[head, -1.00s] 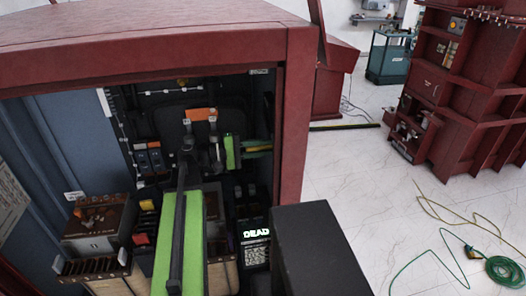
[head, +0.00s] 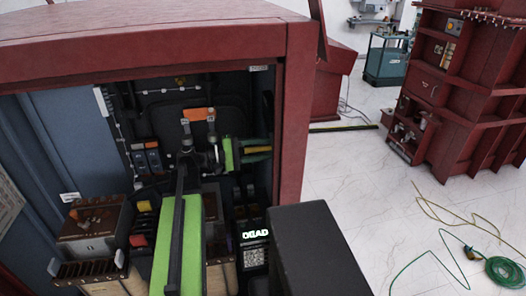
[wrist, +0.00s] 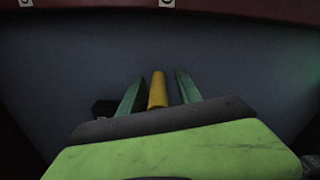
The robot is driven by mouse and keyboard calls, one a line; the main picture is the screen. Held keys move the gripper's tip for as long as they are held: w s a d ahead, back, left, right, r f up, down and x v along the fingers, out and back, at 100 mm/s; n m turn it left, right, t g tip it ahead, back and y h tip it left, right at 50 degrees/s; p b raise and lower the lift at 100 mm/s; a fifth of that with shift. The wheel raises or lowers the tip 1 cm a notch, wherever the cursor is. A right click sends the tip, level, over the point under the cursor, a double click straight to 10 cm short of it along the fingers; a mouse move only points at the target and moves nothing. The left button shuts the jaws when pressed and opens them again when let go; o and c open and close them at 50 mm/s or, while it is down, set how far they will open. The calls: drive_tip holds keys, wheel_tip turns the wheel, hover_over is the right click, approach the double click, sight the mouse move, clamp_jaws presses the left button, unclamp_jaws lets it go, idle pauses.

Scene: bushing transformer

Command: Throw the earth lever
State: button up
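A yellow rod (head: 259,150), which I take to be the earth lever's handle, is inside the dark cabinet near its right side. My gripper (head: 262,148) has two teal fingers, one above and one below the rod in the head view. In the wrist view, the rod (wrist: 157,90) lies between the fingers of my gripper (wrist: 158,88), with a gap on each side. The fingers are apart and not closed on it.
The red cabinet frame (head: 294,120) stands just right of my gripper. A lit display (head: 255,235) and a brown box (head: 93,218) are low in the cabinet. A red cabinet (head: 475,85) stands at right. A green hose (head: 505,270) lies on the open floor.

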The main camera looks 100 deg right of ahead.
drive_tip(key=shift+d, duration=0.15)
drive_tip(key=w, duration=1.7)
drive_tip(key=shift+w+a, duration=0.2)
